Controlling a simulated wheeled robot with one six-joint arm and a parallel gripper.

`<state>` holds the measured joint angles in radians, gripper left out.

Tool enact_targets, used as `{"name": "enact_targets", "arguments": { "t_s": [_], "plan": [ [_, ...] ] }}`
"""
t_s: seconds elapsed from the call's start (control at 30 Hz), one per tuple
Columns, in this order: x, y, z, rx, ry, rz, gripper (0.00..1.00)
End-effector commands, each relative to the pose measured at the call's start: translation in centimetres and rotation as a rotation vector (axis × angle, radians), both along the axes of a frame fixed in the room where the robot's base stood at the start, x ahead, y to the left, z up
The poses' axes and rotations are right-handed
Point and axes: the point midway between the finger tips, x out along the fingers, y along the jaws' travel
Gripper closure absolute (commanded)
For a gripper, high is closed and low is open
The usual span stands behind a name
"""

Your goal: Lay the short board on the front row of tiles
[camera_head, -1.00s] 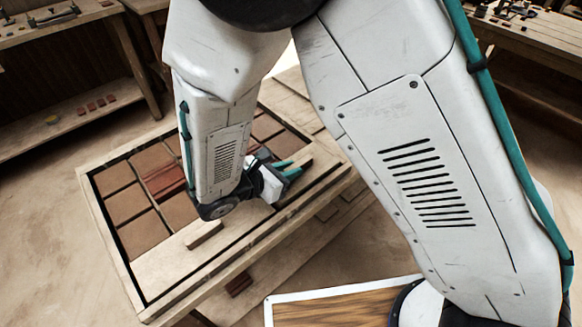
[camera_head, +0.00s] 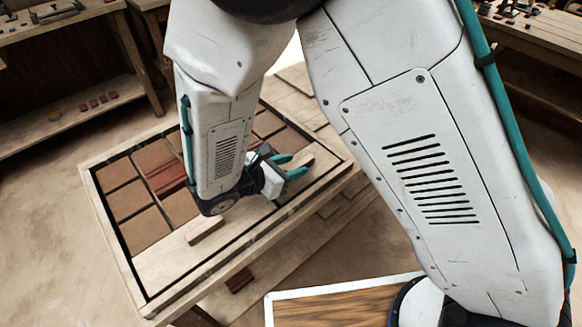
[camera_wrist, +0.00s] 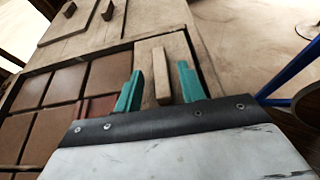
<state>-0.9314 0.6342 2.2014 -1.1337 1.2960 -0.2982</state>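A pale wooden board (camera_head: 172,258) lies along the front strip inside the dark-edged frame. Near its left part is one wooden handle block (camera_head: 205,230). A second handle block (camera_wrist: 161,75) stands on pale wood between my fingers in the wrist view. My gripper (camera_head: 291,167) is open at the right part of this strip, its teal fingers on either side of that block. In the wrist view my gripper (camera_wrist: 157,88) shows a gap on each side of the block.
Brown tiles (camera_head: 128,203) fill the rows behind the strip, with a reddish piece (camera_head: 166,179) among them. Another pale board with two handle blocks (camera_wrist: 107,10) lies beyond the frame's far end. A wood-topped surface with a white edge (camera_head: 335,305) is at the bottom.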

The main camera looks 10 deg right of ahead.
Motion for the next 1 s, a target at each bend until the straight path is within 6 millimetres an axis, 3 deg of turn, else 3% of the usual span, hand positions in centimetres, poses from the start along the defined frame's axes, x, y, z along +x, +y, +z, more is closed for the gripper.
{"name": "enact_targets", "arguments": {
  "t_s": [0.3,0.5,0.87,1.0],
  "plan": [
    [-3.7,5.5,2.5,0.002,0.000,0.006,0.60],
    [-5.4,8.0,3.8,0.001,0.001,0.004,0.60],
    [-6.1,9.0,4.3,0.001,0.002,0.000,0.60],
    [-5.5,7.5,5.6,0.043,-0.007,-0.061,0.60]
  ]
}}
